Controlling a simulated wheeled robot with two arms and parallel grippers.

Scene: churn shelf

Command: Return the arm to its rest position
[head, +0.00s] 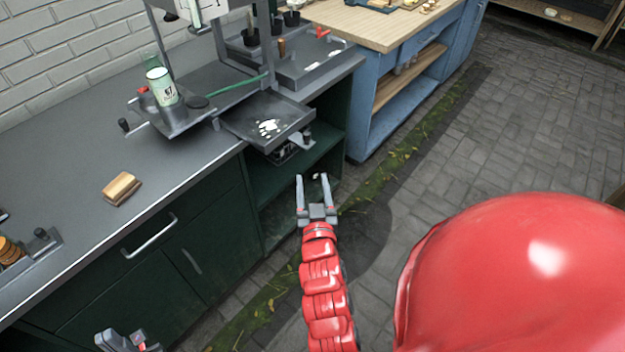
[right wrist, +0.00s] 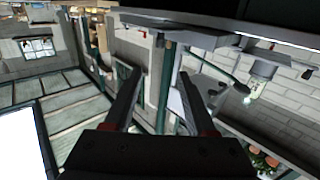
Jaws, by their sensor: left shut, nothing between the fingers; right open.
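My right gripper (head: 314,182) is open and empty at the end of the red arm, in the middle of the head view. It appears in front of the counter's open shelf, over the paved floor in the picture. In the right wrist view its two dark fingers (right wrist: 161,76) are spread with nothing between them. My left gripper (head: 124,341) is at the bottom left edge of the head view, in front of the green cabinet. It is shut and holds nothing; its arm is out of view.
The dark counter (head: 65,185) holds a wooden block (head: 121,188) and a metal frame with a green-white can (head: 162,87) on its platform. A grey tray (head: 290,110) juts out near the counter edge. A blue wooden-topped bench (head: 372,22) stands behind. Paved floor (head: 530,120) is clear at right.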

